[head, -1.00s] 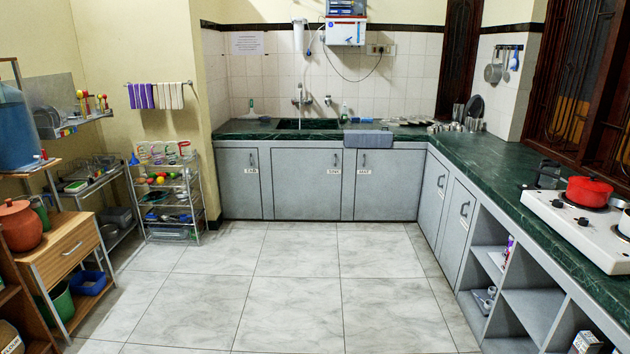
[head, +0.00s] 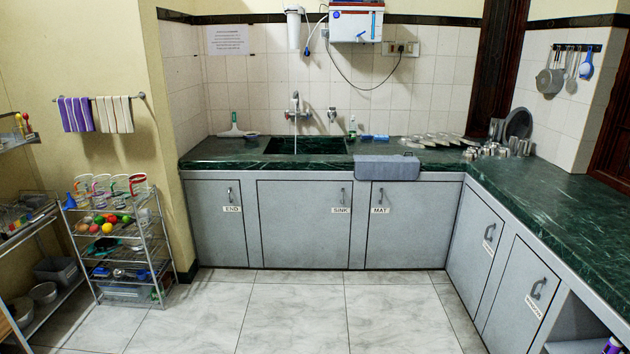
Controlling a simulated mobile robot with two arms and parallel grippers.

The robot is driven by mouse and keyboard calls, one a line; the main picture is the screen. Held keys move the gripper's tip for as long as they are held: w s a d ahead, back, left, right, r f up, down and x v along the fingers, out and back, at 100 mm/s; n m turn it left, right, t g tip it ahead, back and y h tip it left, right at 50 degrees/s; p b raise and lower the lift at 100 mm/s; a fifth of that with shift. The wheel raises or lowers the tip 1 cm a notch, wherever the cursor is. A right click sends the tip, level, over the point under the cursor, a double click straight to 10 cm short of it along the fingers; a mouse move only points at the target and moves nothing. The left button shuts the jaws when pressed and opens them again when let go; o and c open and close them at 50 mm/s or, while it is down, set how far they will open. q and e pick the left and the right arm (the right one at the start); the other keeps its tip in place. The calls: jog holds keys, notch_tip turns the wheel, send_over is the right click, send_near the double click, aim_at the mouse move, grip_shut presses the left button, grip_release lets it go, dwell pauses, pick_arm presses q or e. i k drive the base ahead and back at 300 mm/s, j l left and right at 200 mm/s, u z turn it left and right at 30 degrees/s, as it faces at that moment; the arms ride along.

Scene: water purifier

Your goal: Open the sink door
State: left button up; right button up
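The sink door (head: 304,226) is the wide grey cabinet door below the sink in the back counter. It is closed. A label reading SINK (head: 341,210) is near its upper right corner, with a vertical metal handle (head: 343,195) just above. The dark green sink basin (head: 306,145) is set into the counter above it, under a tap (head: 296,104) that appears to be running. Neither of my grippers shows in the head view.
A closed END door (head: 217,225) is to the left and a closed MAT door (head: 405,232) to the right. A wire rack (head: 122,245) stands at left. The tiled floor (head: 295,310) in front is clear.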

aim_at(304, 224)
jog(key=i, duration=2.25)
